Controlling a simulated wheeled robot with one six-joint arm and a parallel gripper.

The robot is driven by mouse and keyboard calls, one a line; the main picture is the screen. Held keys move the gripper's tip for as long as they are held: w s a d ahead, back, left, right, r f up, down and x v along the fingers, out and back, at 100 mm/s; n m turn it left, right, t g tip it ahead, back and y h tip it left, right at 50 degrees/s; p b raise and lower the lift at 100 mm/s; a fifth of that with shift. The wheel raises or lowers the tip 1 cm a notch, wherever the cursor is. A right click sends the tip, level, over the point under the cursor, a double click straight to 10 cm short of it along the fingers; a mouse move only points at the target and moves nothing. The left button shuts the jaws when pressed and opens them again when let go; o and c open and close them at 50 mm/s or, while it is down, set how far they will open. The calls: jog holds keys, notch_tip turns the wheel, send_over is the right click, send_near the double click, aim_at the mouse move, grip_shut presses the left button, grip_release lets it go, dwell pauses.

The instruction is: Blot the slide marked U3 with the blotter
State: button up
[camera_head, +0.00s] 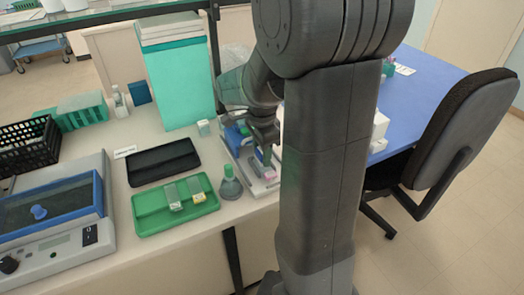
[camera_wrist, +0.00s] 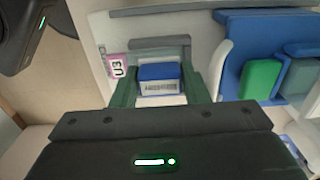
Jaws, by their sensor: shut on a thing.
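My gripper (camera_wrist: 160,90) is shut on a small block with a blue top and a pale, printed side, which looks like the blotter (camera_wrist: 159,72). Its two grey-green fingers stand on either side of the block. The slide marked U3 (camera_wrist: 117,66), with a pink label, lies just beyond the fingers in the wrist view, its label to the left of the block. The block is over or very near the slide's clear part; I cannot tell whether they touch. In the head view my gripper (camera_head: 264,150) is above the pale tray (camera_head: 262,188), where the pink label (camera_head: 269,174) shows.
A blue holder with a green block (camera_wrist: 262,78) stands close to the right in the wrist view. In the head view, a green-capped flask (camera_head: 229,186) and a green tray (camera_head: 150,222) with two slides are left of my gripper. A black case (camera_head: 163,162) lies behind.

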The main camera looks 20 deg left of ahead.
jog(key=shift+f, duration=0.45)
dwell(1.5)
jog(key=shift+r, duration=0.1)
notch_tip(320, 180, up, 7)
jog(key=p, duration=0.5)
jog(key=shift+p, duration=0.4)
dwell(0.3)
